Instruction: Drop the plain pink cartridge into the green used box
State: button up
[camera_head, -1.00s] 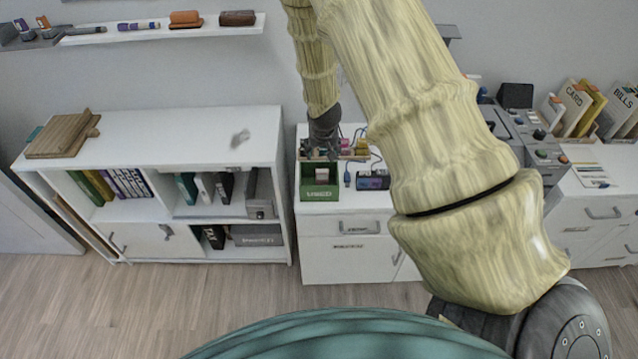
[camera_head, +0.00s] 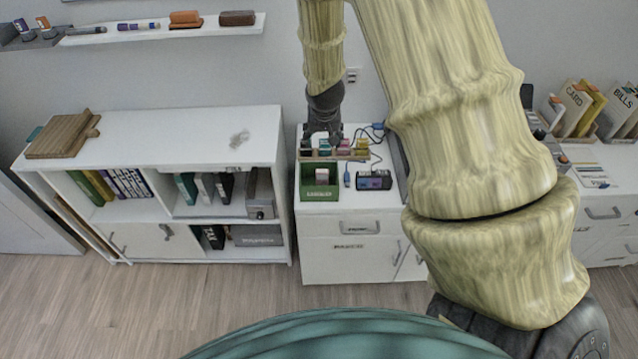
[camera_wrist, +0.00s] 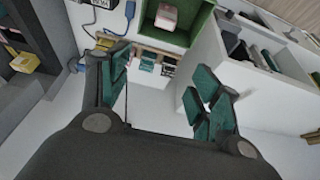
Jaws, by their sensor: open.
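The green used box (camera_head: 320,193) stands at the front left of the white cabinet top. A pale pink cartridge (camera_head: 322,176) sits inside it, and in the wrist view the cartridge (camera_wrist: 166,16) shows within the green walls (camera_wrist: 190,40). Whether it is plain is too small to tell. My gripper (camera_head: 322,137) is behind the box, over or near the rack of cartridges. In the wrist view my gripper (camera_wrist: 160,90) has its dark green fingers spread wide, with nothing between them. The box lies beyond the fingertips, apart from them.
A wooden rack (camera_head: 335,157) with several coloured cartridges stands just behind the box. A dark device (camera_head: 374,181) and blue cables (camera_head: 347,178) lie to its right. A white bookcase (camera_head: 150,128) stands to the left, its top mostly clear.

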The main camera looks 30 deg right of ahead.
jog(key=shift+v, duration=1.25)
jog(key=s+a+f+n+g, duration=0.1)
jog(key=s+a+f, duration=0.25)
jog(key=f, duration=0.25)
jog(key=s+a+f+n, duration=0.1)
jog(key=s+a+f, duration=0.1)
jog(key=s+f, duration=0.3)
jog(key=s+a+f+n+g, duration=0.1)
jog(key=s+a+f, duration=0.3)
jog(key=s, duration=0.5)
jog(key=s+a+f+n+g+y+b, duration=0.1)
jog(key=s+a+f, duration=0.3)
jog(key=s+f, duration=0.4)
jog(key=s+a+f+n+y+b, duration=0.1)
jog(key=s+a+f, duration=0.3)
jog(key=s+f, duration=0.3)
jog(key=s, duration=0.3)
jog(key=shift+a+n+g, duration=0.35)
jog(key=shift+n+g, duration=0.05)
jog(key=shift+s, duration=0.15)
